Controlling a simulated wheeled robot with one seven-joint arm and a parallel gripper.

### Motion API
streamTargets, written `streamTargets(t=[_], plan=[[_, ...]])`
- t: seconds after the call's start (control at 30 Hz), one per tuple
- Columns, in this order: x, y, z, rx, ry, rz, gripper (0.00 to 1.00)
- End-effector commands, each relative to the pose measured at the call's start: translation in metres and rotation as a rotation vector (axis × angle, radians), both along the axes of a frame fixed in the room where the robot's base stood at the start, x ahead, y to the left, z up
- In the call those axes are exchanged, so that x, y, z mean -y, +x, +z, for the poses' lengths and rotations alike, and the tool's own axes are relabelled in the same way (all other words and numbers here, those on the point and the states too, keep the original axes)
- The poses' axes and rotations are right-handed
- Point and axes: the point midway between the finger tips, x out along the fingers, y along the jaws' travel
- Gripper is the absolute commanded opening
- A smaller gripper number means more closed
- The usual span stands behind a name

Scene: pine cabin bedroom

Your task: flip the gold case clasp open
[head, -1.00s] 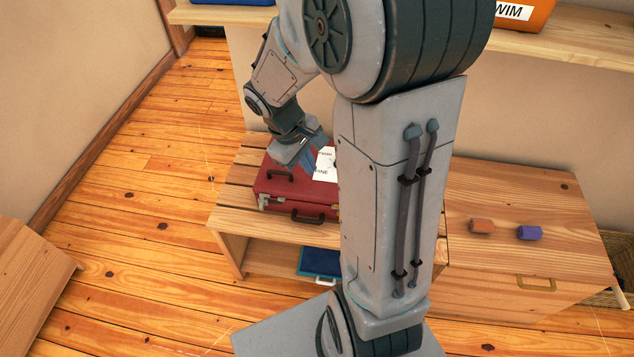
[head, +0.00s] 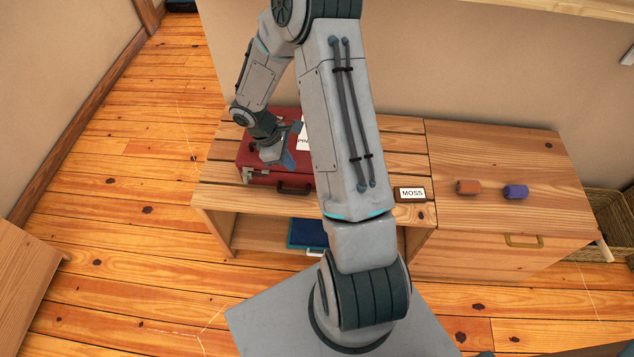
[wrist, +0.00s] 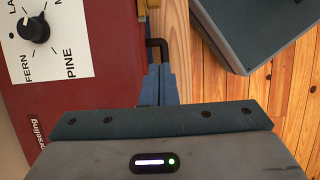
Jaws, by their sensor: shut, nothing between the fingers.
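The red case (head: 262,118) lies on the slatted left part of the wooden bench, its dark handle (head: 294,189) on the front side. The wrist view shows its red top (wrist: 75,100) with a white dial card and black knob at upper left. A small gold-coloured piece (wrist: 141,8) sits at the case's edge near the top of that view; I cannot tell if it is the clasp or its position. My gripper (head: 289,161) is over the front part of the case. In the wrist view its blue fingers (wrist: 158,84) are together and empty, close to the dark handle (wrist: 158,46).
A MOSS plate (head: 411,194), a brown block (head: 468,187) and a purple block (head: 516,191) lie to the right on the bench. A blue item (head: 306,233) lies on the shelf below. A wicker basket (head: 606,222) stands far right. My arm hides part of the bench.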

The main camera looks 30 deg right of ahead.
Motion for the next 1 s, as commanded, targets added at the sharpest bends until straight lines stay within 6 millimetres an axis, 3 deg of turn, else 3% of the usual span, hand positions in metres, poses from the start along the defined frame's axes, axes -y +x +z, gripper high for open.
streamTargets(t=[0.27, 0.67, 0.8, 1.0], plan=[[0.005, -0.005, -0.017, -0.004, -0.001, -0.002, 0.0], [0.03, -0.023, -0.095, -0.005, 0.001, -0.002, 0.0], [0.049, -0.034, -0.092, -0.002, 0.0, -0.005, 0.0], [0.062, -0.043, -0.093, -0.001, -0.001, -0.002, 0.0]])
